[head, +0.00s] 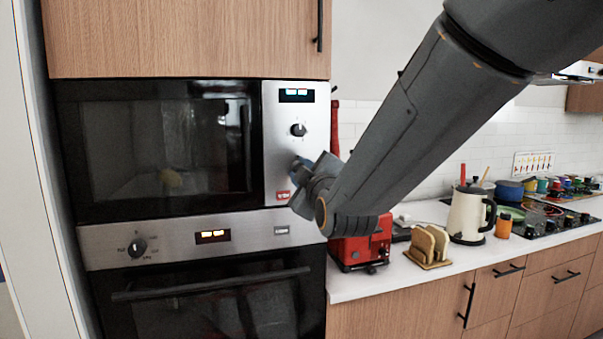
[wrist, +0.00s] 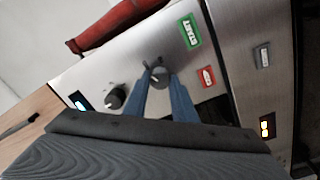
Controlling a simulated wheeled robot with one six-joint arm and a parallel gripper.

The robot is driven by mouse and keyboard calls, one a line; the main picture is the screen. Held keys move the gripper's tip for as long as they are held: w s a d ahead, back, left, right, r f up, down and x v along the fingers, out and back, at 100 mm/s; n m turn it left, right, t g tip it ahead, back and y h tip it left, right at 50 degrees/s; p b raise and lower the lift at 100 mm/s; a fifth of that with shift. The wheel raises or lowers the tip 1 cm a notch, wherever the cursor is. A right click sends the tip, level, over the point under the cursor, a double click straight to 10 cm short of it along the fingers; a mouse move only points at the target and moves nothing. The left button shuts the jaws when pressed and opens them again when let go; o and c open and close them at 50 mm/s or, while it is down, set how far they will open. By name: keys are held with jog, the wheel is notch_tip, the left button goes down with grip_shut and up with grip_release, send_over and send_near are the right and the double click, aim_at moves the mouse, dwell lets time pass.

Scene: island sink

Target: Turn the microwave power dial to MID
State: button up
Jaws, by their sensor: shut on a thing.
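The built-in microwave (head: 160,150) has a steel control panel (head: 275,150) on its right side, with two dark dials one above the other. The upper dial (head: 298,129) is free; it also shows in the wrist view (wrist: 115,96). My gripper (head: 302,165) is at the lower dial. In the wrist view my gripper's blue fingers (wrist: 162,82) are shut on the sides of the lower dial (wrist: 160,74). In the head view my gripper hides that dial. Dial labels and the exact pointer setting are too small to read.
A green START button (wrist: 188,31) and a red button (wrist: 207,76) sit beside the lower dial. The oven panel (head: 180,240) with its own dial is below. A red appliance (head: 360,245), toast rack (head: 430,247) and kettle (head: 467,215) stand on the counter to the right.

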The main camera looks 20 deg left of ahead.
dwell(0.5)
jog(key=o, duration=1)
jog(key=shift+o, duration=0.2)
jog(key=b+v, duration=0.2)
jog(key=v, duration=0.6)
jog(key=shift+w, duration=0.1)
